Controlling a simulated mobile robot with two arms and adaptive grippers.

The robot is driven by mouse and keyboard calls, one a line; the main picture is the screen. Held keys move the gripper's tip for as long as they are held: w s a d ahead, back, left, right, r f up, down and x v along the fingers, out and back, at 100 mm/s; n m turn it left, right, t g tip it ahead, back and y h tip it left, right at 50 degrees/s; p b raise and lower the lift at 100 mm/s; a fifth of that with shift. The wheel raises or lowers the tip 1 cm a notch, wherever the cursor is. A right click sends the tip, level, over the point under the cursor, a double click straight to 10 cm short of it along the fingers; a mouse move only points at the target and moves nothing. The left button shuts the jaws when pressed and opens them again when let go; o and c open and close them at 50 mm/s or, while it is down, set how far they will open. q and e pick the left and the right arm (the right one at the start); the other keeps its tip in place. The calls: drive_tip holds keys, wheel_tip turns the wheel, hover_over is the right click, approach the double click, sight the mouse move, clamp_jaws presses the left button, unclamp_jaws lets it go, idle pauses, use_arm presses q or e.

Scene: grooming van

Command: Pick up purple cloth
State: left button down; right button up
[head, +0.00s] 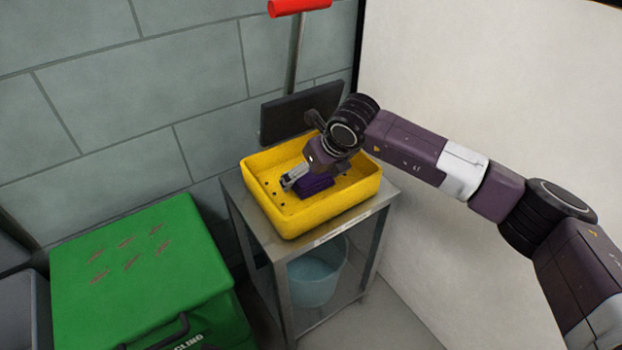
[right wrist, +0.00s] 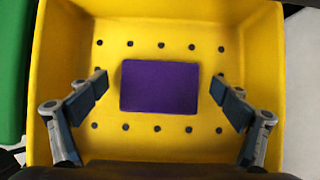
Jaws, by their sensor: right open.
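The purple cloth (right wrist: 160,86) lies flat as a folded rectangle on the floor of the yellow tray (right wrist: 262,40). In the head view the cloth (head: 315,187) is partly hidden by my right gripper (head: 290,179), which reaches down into the yellow tray (head: 330,215). In the right wrist view my right gripper (right wrist: 159,92) is open. Its two fingers stand on the left and right sides of the cloth with gaps to it. The wrist view does not show how high the fingers are above the tray floor. My left gripper is not in view.
The tray stands on a metal stand (head: 275,255) with a blue bucket (head: 318,275) on its lower shelf. A green recycling bin (head: 140,265) stands to the left. A white panel (head: 490,80) is at the right.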

sight(319, 182)
drive_tip(key=c, duration=1.2)
drive_tip(key=shift+s+d+r, duration=0.15)
drive_tip(key=shift+r, duration=0.35)
wheel_tip(319, 182, up, 6)
drive_tip(key=shift+r+p, duration=0.1)
drive_tip(key=shift+p, duration=0.25)
drive_tip(key=shift+s+d, duration=0.4)
drive_tip(key=shift+s, duration=0.25)
drive_tip(key=shift+s+d, duration=0.4)
drive_tip(key=shift+s, duration=0.2)
use_arm(q)
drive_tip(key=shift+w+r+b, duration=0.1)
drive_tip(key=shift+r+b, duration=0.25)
drive_tip(key=shift+b, duration=0.1)
use_arm(e)
drive_tip(key=s+d, duration=0.9)
drive_tip(key=s, duration=0.4)
drive_tip(key=shift+s+d, duration=0.15)
drive_tip(key=shift+s, duration=0.25)
